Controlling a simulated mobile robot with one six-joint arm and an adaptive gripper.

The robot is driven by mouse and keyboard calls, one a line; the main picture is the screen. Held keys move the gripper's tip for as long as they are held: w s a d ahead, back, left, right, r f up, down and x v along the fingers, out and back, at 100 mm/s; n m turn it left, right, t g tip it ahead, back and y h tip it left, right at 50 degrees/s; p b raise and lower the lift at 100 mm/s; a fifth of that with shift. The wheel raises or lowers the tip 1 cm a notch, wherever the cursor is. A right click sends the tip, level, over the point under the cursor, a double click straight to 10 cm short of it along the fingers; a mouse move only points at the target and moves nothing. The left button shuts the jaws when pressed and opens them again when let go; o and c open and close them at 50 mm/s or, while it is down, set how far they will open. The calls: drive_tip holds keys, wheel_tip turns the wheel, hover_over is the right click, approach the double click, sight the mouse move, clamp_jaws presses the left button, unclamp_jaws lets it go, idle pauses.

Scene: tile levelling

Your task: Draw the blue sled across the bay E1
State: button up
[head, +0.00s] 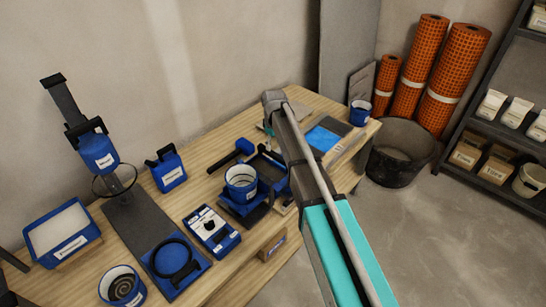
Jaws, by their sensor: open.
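No thing in the head view can be read for certain as the blue sled or as bay E1. A blue and black frame-like tool (266,167) lies on the wooden bench (222,150), partly hidden behind my arm. A bright blue patch (322,138) lies on a grey slab (338,126) at the bench's right part, just right of my arm. My arm reaches from the lower right up over the bench.
A blue cup (241,177) stands in front of the frame-like tool. A blue meter box (212,230), a blue stand (100,152) and a blue tray (62,232) crowd the left. A black tub (400,152) stands on the floor. Floor at lower right is clear.

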sight(273, 153)
drive_tip(key=shift+f+b, duration=2.1)
drive_tip(key=shift+f, duration=0.35)
clamp_jaws()
drive_tip(key=shift+a, duration=0.15)
drive_tip(key=shift+w, duration=0.1)
